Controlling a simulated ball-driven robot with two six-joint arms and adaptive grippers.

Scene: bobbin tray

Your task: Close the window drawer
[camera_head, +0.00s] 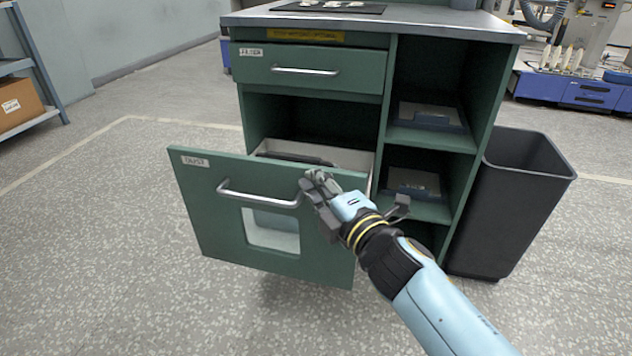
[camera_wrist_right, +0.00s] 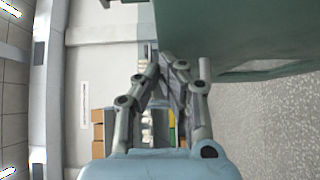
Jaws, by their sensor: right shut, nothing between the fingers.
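The window drawer (camera_head: 215,235) is the lower drawer of a green cabinet. It stands pulled out, with its pale inside showing behind the front panel. Its front has a metal bar handle (camera_head: 258,194) and a square window (camera_head: 271,231). My right gripper (camera_head: 312,180) is shut and empty at the upper right part of the drawer front, close to the right end of the handle; I cannot tell whether it touches. In the right wrist view its fingers (camera_wrist_right: 167,62) come together beside a green panel (camera_wrist_right: 240,35). My left gripper is not in view.
The upper drawer (camera_head: 310,68) is shut. Open shelves (camera_head: 432,138) with flat dark-edged items are on the cabinet's right side. A black bin (camera_head: 510,205) stands right of the cabinet. The floor (camera_head: 110,260) in front and left is clear.

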